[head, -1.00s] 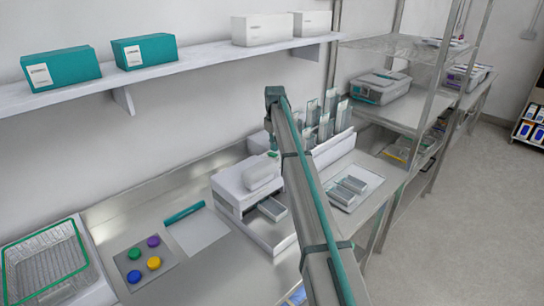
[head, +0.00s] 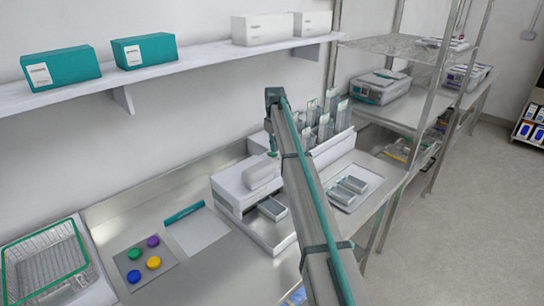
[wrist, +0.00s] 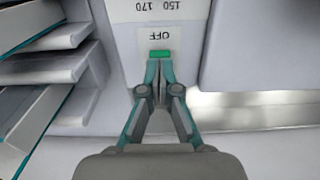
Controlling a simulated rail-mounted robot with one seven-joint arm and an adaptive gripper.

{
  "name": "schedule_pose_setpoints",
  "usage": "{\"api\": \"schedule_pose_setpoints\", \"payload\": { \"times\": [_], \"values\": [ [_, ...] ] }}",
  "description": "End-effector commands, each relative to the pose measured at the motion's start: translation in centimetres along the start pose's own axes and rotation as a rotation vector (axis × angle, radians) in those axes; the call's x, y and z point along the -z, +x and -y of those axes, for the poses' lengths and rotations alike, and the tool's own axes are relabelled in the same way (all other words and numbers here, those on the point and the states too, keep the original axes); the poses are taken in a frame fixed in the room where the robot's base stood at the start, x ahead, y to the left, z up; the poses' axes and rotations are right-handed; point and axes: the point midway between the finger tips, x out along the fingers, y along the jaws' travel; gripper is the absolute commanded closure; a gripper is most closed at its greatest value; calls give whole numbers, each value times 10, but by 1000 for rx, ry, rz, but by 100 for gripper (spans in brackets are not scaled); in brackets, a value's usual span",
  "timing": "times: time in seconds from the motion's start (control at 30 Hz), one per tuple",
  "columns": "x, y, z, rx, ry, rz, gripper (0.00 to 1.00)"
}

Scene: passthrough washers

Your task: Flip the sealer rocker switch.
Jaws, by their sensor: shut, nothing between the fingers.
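The sealer (head: 232,193) is a white machine on the steel bench in the head view, partly behind my arm. In the wrist view its pale panel (wrist: 118,38) carries a small green rocker switch (wrist: 160,53). An upside-down OFF label (wrist: 154,35) sits just above the switch in the picture, with a 150 170 marking above that. My gripper (wrist: 159,66) is shut and empty. Its teal fingertips are right at the near edge of the switch. I cannot tell whether they touch it. The lower edge of the switch is partly hidden by the fingertips.
A raised grey block (wrist: 255,45) stands right of the panel, and ledges (wrist: 55,70) stand left. In the head view, clear pouch-like pieces (head: 325,120) stand behind the sealer, metal trays (head: 348,190) lie right, and colored discs (head: 153,262) and a wire basket (head: 45,262) lie left.

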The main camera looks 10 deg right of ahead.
Motion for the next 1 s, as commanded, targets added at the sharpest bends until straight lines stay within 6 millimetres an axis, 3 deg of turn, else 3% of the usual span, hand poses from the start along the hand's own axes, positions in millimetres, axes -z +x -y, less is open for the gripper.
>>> {"api": "schedule_pose_setpoints", "payload": {
  "times": [1.0],
  "values": [
    [0, 14, 0, 0, 0, 0, 100]
  ]
}}
